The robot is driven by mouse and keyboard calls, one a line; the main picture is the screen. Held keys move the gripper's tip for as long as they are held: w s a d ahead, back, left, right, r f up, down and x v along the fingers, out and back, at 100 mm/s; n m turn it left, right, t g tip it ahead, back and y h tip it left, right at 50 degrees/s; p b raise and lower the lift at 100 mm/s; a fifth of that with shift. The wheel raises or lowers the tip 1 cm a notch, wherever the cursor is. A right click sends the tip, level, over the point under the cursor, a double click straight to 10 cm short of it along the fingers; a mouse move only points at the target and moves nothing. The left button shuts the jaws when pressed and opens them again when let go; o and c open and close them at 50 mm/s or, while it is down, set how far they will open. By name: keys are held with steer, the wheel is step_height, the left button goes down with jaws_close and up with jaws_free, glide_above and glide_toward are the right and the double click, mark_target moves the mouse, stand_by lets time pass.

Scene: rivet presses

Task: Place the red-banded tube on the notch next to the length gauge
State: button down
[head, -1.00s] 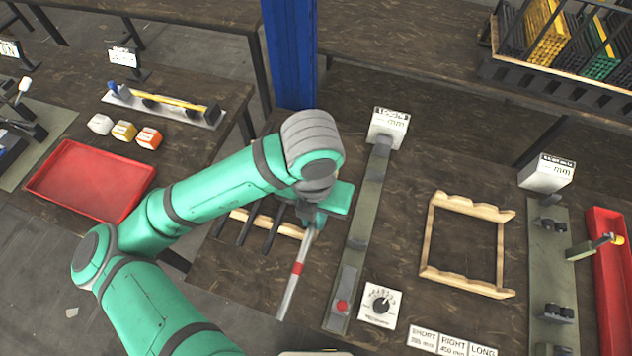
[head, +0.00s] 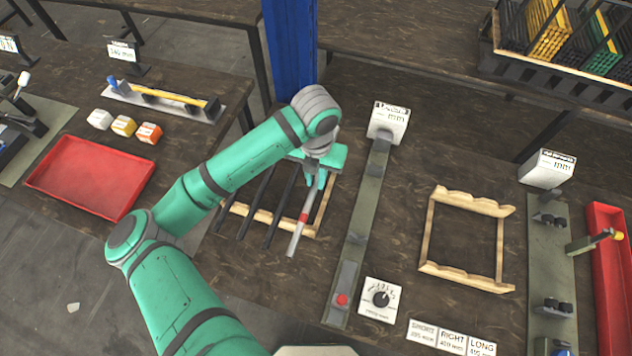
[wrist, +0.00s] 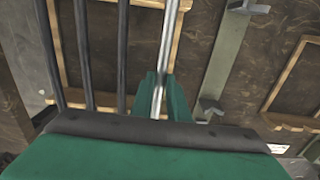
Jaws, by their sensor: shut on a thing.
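The red-banded tube (head: 299,235) is a pale metal rod with one red band. My gripper (head: 317,181) is shut on it near its far end, and its near end points toward the front. The tube also shows in the wrist view (wrist: 168,45), between the green fingers (wrist: 153,95). It lies over the right side of the left wooden rack (head: 262,217), beside three dark tubes (head: 257,207). I cannot tell whether it touches the rack's notch. The length gauge (head: 369,195) is a long grey-green rail with a white display, right of the rack. My arm hides the rack's far part.
An empty wooden rack (head: 427,243) stands right of the gauge. A dial box (head: 380,298) and label cards (head: 452,339) lie in front. Another gauge (head: 550,260) and a red tray (head: 610,270) are farther right. A red tray (head: 90,180) is on the left table.

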mark_target(316, 180)
steer(key=shift+w+f, duration=0.35)
steer(key=shift+f, duration=1.55)
steer(key=shift+f, duration=0.15)
steer(key=c, duration=1.7)
jaws_free()
step_height(316, 180, up, 12)
steer(key=shift+r, duration=0.15)
